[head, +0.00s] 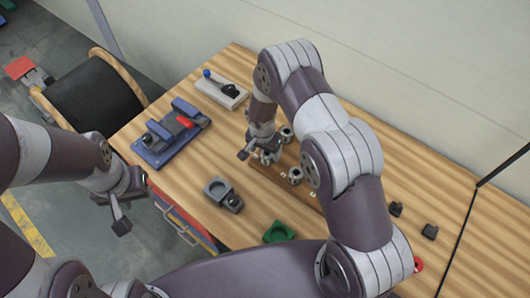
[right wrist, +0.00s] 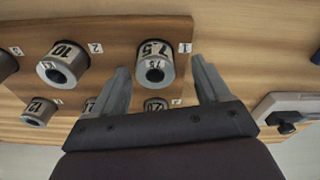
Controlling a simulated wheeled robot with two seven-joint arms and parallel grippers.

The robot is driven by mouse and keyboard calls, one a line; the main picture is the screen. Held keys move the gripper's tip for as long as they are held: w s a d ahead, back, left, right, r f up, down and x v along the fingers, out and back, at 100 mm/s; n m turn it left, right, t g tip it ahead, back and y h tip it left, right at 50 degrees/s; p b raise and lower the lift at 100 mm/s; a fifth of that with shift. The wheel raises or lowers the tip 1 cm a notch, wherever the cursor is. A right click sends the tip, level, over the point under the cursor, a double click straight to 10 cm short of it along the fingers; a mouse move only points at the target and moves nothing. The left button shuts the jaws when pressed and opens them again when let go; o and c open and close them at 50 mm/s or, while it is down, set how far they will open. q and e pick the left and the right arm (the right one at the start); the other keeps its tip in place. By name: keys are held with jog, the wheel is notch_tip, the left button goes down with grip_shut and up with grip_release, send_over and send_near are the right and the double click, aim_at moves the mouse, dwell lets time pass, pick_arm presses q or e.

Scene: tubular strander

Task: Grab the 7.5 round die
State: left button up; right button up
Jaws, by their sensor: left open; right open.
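The 7.5 round die (right wrist: 153,65) is a grey metal cylinder with a centre hole and a 7.5 label. It stands on a brown wooden board (right wrist: 112,30) beside a tag marked 1. My right gripper (right wrist: 160,68) is open, with one finger on each side of the die in the right wrist view; contact cannot be told. In the head view, my right gripper (head: 257,154) is over the board's left end and partly hides the die there. My left gripper (head: 128,208) is open and empty, beside the table's left edge.
A die marked 10 (right wrist: 64,62) stands next to the 7.5 die, and one marked 12 (right wrist: 39,111) is behind it. A blue fixture (head: 168,138), a grey holder (head: 222,192) and a green part (head: 279,232) lie on the table. A blue-knobbed device (head: 222,90) is at the back.

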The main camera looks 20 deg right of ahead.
jog(key=shift+s+d+f, duration=0.15)
jog(key=shift+d+f, duration=0.05)
jog(key=shift+f, duration=0.25)
jog(key=shift+s+d+f, duration=0.15)
jog(key=shift+f, duration=0.25)
jog(key=shift+w+f, duration=0.15)
jog(key=shift+f, duration=0.1)
jog(key=shift+w+a, duration=0.15)
jog(key=shift+c, duration=0.9)
jog(key=c, duration=0.5)
jog(key=shift+r, duration=0.1)
grip_shut()
